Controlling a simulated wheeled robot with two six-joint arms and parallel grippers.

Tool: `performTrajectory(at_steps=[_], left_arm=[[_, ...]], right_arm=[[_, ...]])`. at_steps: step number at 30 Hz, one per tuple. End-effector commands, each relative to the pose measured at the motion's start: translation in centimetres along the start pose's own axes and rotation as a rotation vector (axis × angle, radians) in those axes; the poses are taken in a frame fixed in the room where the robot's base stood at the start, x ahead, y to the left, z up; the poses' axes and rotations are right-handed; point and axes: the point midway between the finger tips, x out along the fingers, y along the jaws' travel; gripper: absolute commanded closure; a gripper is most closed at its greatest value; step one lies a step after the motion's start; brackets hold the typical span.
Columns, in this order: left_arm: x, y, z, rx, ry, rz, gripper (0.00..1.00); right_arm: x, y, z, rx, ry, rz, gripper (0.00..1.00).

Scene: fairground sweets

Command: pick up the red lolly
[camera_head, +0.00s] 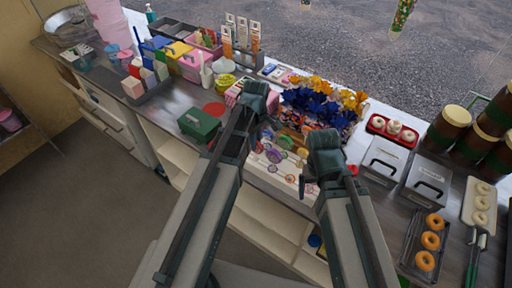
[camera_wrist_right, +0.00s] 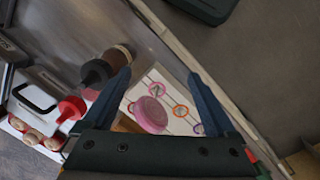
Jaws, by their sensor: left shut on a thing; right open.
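A white board (camera_head: 270,178) with coloured rings stands at the counter's front edge, with several round lollies on and above it, including a green one (camera_head: 285,142) and a purple one (camera_head: 274,156). I cannot make out a red lolly for certain. My left gripper (camera_head: 262,98) is shut above the counter, behind the board; what it holds is hidden. My right gripper (camera_head: 318,176) is open and empty, to the right of the board.
Blue and orange wrapped sweets (camera_head: 318,100) stand behind the grippers. To the right are lidded metal bins (camera_head: 383,160) and a red tray (camera_head: 393,131).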

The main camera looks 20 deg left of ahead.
Motion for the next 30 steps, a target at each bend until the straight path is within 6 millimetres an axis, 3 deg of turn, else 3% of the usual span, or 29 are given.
performTrajectory(at_steps=[17,23,30], left_arm=[[-0.3,0.0,0.0,0.000,0.000,0.000,1.00],[-1.7,0.0,0.0,0.000,0.000,0.000,1.00],[-5.1,0.0,0.0,0.000,0.000,0.000,1.00]], right_arm=[[-0.3,0.0,0.0,0.000,0.000,0.000,0.08],[-1.7,0.2,0.1,0.000,0.000,0.000,0.08],[-5.1,0.5,0.3,0.001,0.000,0.000,0.08]])
